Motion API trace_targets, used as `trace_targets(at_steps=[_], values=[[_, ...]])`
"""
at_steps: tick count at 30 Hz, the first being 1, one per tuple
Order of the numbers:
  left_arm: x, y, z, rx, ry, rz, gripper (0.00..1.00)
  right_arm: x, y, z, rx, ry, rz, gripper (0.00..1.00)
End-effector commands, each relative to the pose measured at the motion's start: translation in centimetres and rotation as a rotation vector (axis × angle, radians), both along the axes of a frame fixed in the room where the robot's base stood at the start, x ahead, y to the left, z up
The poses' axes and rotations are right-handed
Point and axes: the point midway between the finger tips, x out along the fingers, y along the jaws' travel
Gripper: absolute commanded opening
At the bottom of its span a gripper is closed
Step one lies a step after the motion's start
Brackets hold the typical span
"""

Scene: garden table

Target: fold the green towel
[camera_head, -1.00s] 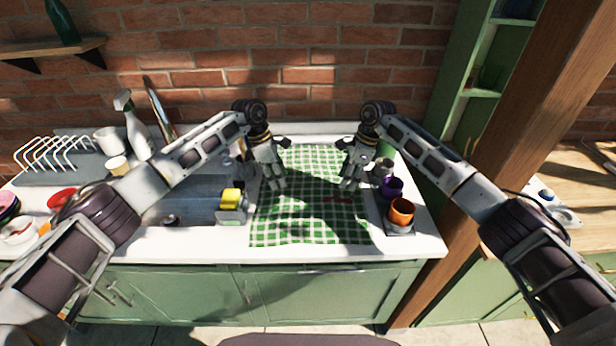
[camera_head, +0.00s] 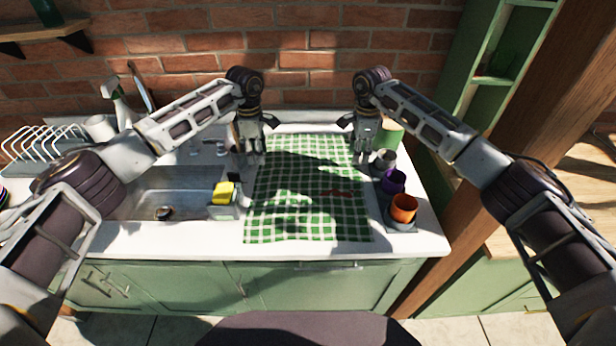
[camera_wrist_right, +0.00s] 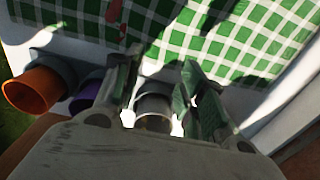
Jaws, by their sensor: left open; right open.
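The green and white checked towel (camera_head: 305,200) lies spread flat on the white counter, with a small red mark on it near the right side. My left gripper (camera_head: 251,158) is open and empty at the towel's far left edge. My right gripper (camera_head: 361,156) is open and empty at its far right edge. In the right wrist view the towel (camera_wrist_right: 235,45) lies beyond the open right fingers (camera_wrist_right: 165,85), with a grey cup between them in the picture. I cannot tell whether either gripper touches the cloth.
An orange cup (camera_head: 403,208), a purple cup (camera_head: 393,181) and a grey cup (camera_head: 384,160) stand in a row right of the towel. A green container (camera_head: 390,134) stands behind them. A sponge holder (camera_head: 223,205) and the sink (camera_head: 165,195) lie to the left.

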Motion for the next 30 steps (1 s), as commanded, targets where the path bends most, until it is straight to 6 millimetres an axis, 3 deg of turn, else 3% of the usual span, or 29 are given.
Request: trace_targets(at_steps=[8, 21, 30], values=[[0.0, 0.0, -1.9, 0.001, 0.002, 0.000, 0.41, -0.1, 0.0, -1.9, 0.001, 0.003, 0.000, 0.41], [0.0, 0.0, -6.6, 0.000, 0.002, 0.001, 0.41, 0.0, 0.0, -6.7, 0.001, 0.002, -0.001, 0.41], [0.0, 0.0, -7.9, 0.000, 0.000, -0.001, 0.41, 0.0, 0.1, -7.8, 0.002, 0.000, 0.000, 0.41]])
